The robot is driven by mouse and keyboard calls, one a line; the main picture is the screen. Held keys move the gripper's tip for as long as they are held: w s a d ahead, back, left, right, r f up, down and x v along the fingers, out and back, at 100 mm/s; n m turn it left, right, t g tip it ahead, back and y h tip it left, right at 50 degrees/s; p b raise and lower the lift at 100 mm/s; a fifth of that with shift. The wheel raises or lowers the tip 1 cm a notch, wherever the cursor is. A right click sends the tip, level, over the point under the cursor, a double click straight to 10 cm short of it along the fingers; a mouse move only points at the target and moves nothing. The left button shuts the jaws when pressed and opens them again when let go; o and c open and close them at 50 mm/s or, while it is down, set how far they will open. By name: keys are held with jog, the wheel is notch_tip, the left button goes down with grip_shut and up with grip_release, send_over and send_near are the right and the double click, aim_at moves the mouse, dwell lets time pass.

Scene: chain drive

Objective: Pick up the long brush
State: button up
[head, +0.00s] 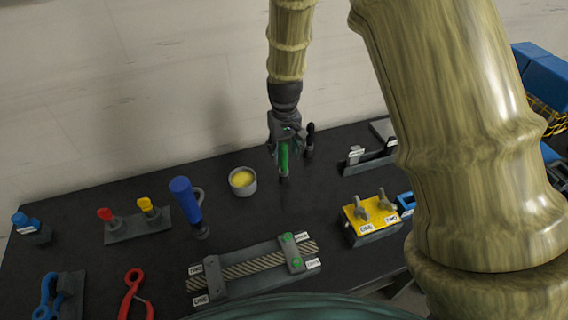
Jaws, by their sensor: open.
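A slim upright tool with a green handle (284,157) stands at the back middle of the dark table; it looks like the long brush, though its lower end is small and dark. My gripper (284,141) points down from above at its upper part, jaws open around or just in front of it; I cannot tell which. The top of the green handle is partly hidden by my gripper. A dark, slim upright object (310,137) shows just right of my gripper; I cannot tell whether it is a finger or a separate tool.
A grey pot of yellow stuff (243,181) stands close left. A thick blue-handled tool (185,198) stands further left. A chain fixture (240,271) lies in front, a yellow block (370,216) front right, a dark bracket (369,162) right. The wall is behind.

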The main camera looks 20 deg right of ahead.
aim_at(284, 158)
jog(key=shift+w+f+p, duration=0.1)
jog(key=shift+f+p, duration=0.55)
jog(key=shift+f, duration=1)
grip_shut()
